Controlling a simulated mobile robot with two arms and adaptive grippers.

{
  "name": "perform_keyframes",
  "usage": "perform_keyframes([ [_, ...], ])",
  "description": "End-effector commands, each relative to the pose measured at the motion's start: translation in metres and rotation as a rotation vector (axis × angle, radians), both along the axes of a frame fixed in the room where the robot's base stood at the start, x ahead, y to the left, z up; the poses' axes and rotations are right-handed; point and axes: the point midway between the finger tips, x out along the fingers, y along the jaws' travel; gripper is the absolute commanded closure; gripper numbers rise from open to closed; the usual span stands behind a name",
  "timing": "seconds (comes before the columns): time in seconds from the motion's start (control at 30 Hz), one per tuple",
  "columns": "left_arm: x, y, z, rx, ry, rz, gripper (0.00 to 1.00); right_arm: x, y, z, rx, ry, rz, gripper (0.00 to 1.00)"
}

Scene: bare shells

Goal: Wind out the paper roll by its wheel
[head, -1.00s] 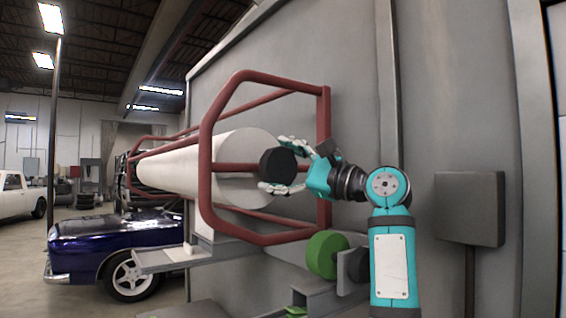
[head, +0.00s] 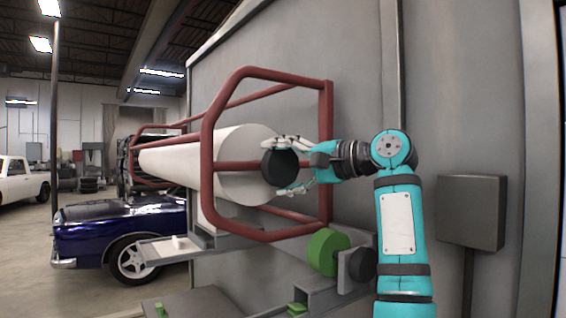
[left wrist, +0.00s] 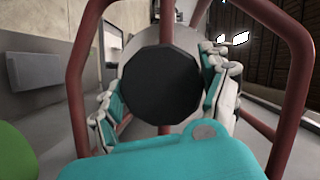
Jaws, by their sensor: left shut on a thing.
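The white paper roll (head: 180,165) lies along the grey wall inside a dark red tube frame (head: 207,170). The black wheel (head: 279,164) sits at its near end. My left gripper (head: 292,166) is shut on the wheel, with one finger set above it and one below in the head view. In the left wrist view the wheel (left wrist: 160,86) fills the middle, with fingers (left wrist: 162,95) on both sides of it. The roll's white end face shows only partly behind the wheel. My right gripper is not in view.
A green wheel (head: 326,252) and a dark knob sit below the frame at the right. A grey box (head: 471,212) is on the wall. A grey shelf (head: 170,250) juts out below the roll. Cars stand on the open floor at left.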

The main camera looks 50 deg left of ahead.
Motion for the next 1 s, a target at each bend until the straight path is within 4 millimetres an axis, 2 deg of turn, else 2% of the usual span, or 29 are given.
perform_keyframes([
  [0.03,0.0001,0.0008,0.0056,0.008,-0.019,-0.007,0.79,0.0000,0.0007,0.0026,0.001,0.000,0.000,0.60],
  [0.33,-0.0001,0.0009,0.0044,0.002,-0.091,-0.006,0.78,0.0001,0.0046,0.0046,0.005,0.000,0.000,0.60],
  [0.77,-0.0005,0.0009,0.0042,0.003,-0.101,-0.004,0.79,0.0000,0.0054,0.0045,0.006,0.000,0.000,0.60],
  [0.8,-0.0005,0.0009,0.0042,0.003,-0.101,-0.004,0.16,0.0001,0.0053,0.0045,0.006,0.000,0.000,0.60],
  [0.93,-0.0003,0.0008,0.0030,0.001,-0.098,-0.004,0.00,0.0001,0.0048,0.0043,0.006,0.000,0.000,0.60],
  [1.0,-0.0002,0.0007,0.0024,-0.001,-0.097,-0.003,0.00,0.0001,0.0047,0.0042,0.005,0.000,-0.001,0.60],
])
